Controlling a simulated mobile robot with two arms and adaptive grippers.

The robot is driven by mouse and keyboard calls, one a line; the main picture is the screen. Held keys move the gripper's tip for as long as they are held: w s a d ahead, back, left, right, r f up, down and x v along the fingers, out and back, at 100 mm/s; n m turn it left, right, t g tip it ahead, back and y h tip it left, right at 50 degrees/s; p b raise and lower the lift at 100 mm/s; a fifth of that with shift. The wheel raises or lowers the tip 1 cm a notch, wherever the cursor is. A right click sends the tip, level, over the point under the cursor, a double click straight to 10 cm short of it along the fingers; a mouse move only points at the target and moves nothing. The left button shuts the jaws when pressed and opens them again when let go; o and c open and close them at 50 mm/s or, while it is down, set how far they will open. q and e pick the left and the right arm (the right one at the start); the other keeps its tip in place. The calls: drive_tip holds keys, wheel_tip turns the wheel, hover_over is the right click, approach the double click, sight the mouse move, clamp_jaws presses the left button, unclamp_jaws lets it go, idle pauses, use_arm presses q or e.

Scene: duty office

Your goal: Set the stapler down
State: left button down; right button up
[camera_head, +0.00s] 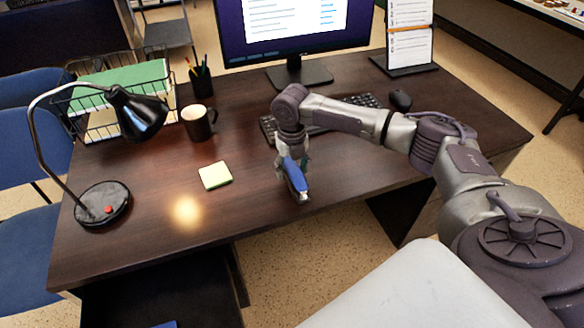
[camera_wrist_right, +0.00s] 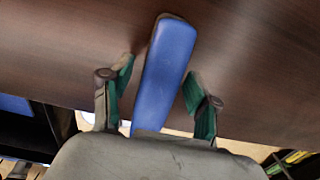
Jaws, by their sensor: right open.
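The blue stapler (camera_head: 297,180) is at the front part of the dark desk (camera_head: 345,170), with its near end close to the desk's front edge. In the right wrist view the stapler (camera_wrist_right: 165,75) runs lengthwise between the two fingers. My right gripper (camera_head: 292,168) is over the stapler with its fingers open. In the right wrist view there is a gap between the stapler and the green-padded fingers (camera_wrist_right: 160,82) on both sides. The stapler's underside is hidden, and its lower end is hidden behind the gripper body in that view. My left gripper is out of view.
A yellow note pad (camera_head: 215,176) lies to the left, with a dark mug (camera_head: 197,125) behind it. A black lamp (camera_head: 102,205) stands farther left. The keyboard (camera_head: 268,130) and monitor (camera_head: 292,30) are behind my right arm. The desk between pad and stapler is bare.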

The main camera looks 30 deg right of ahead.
wheel_tip(320, 180, up, 12)
drive_tip(key=shift+r, duration=0.15)
idle(0.3)
idle(0.5)
